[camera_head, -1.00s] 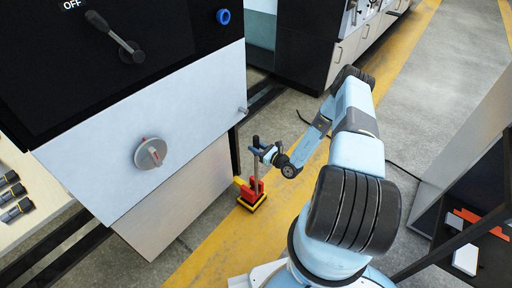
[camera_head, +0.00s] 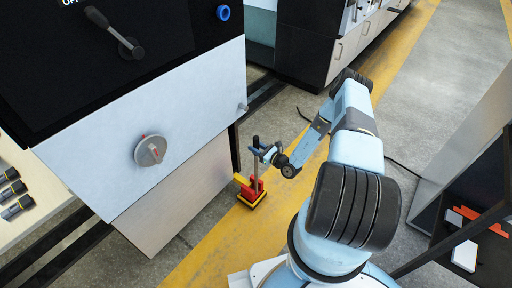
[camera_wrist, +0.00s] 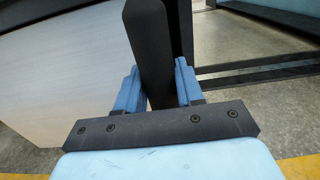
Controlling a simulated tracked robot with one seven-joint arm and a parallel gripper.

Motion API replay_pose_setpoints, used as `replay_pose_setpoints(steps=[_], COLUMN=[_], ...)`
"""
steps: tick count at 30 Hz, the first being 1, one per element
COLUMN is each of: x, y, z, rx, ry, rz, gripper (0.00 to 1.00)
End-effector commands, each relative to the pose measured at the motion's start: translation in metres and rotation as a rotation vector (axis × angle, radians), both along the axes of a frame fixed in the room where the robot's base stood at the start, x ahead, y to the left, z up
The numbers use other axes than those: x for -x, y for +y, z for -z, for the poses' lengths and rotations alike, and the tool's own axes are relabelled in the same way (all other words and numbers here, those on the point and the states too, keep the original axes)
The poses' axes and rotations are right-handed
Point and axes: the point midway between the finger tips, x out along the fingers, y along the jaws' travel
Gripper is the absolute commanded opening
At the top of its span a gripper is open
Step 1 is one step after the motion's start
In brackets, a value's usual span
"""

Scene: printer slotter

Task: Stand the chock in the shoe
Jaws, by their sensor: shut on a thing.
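My gripper (camera_head: 264,151) is shut on a dark upright post (camera_head: 256,146). In the wrist view the post (camera_wrist: 150,45) stands between the blue fingers of my gripper (camera_wrist: 156,85). Below it, a red and yellow piece with a dark, yellow-edged base (camera_head: 251,193) is on the floor at the foot of the grey machine. The post appears to rise from this red piece. I cannot tell which part is the chock and which the shoe, or whether the base touches the floor. The post's lower end is hidden in the wrist view.
The grey machine cabinet (camera_head: 150,110) with a knob and black lever stands close on the left. A yellow floor stripe (camera_head: 215,250) runs beneath my arm. A dark shelf (camera_head: 490,262) with white and orange pieces is at the right. A cable lies on the floor behind.

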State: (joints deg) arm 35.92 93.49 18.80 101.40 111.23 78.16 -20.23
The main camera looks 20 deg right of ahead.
Motion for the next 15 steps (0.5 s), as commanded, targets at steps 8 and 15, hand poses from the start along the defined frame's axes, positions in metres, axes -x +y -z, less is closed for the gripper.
replay_pose_setpoints(steps=[8, 15], x=[-0.002, -0.002], y=[0.0, 0.0], z=[0.004, 0.009], rx=[-0.003, -0.003], ry=[-0.007, -0.006], rz=[0.0, 0.0], gripper=[0.0, 0.0])
